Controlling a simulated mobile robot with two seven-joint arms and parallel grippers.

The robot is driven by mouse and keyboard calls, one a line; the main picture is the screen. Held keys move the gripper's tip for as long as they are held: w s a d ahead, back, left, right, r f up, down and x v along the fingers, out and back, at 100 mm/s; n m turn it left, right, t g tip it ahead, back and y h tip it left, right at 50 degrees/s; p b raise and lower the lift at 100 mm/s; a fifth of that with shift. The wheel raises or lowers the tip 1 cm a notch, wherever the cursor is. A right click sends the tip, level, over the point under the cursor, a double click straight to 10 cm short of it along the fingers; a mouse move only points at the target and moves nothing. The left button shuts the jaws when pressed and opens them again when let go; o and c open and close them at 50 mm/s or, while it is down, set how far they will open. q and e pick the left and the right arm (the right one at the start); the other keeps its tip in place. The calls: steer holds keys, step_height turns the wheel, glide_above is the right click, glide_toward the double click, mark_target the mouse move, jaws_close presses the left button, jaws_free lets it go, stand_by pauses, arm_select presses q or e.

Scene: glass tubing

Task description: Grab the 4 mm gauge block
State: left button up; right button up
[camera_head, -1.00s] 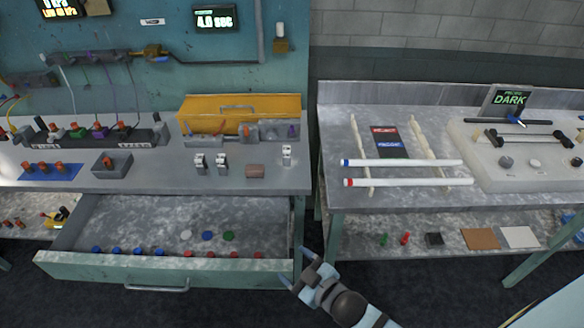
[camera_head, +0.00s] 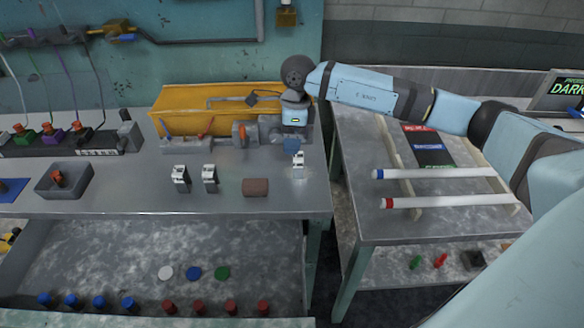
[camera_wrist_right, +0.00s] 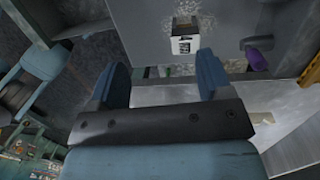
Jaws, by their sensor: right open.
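Three small silver blocks with white-and-dark faces stand on the steel bench: a left one (camera_head: 181,178), a middle one (camera_head: 209,178) and a right one (camera_head: 298,168). Their size marks are too small to read, so I cannot tell which is 4 mm. My right gripper (camera_head: 291,144) points down just behind and above the right block. In the right wrist view my right gripper (camera_wrist_right: 162,72) is open and empty, and one block (camera_wrist_right: 185,42) shows beyond the fingers, apart from them. My left gripper is out of view.
A brown cylinder (camera_head: 255,187) lies left of the right block. A grey clamp-like fixture (camera_head: 245,133) and a yellow case (camera_head: 180,105) stand behind. The side table (camera_head: 365,220) on the right holds white rods.

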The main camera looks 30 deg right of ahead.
mark_target(298, 165)
steer(key=d, duration=0.1)
steer(key=d+h, duration=0.1)
steer(key=w+d, duration=0.1)
steer(key=shift+w+d+r, duration=0.1)
steer(key=shift+d+r, duration=0.1)
steer(key=shift+r, duration=0.05)
step_height(298, 165, down, 7)
steer(key=shift+a+f+p, duration=0.2)
steer(key=shift+f+p, duration=0.4)
steer(key=shift+f, duration=2.5)
steer(key=c, duration=1.1)
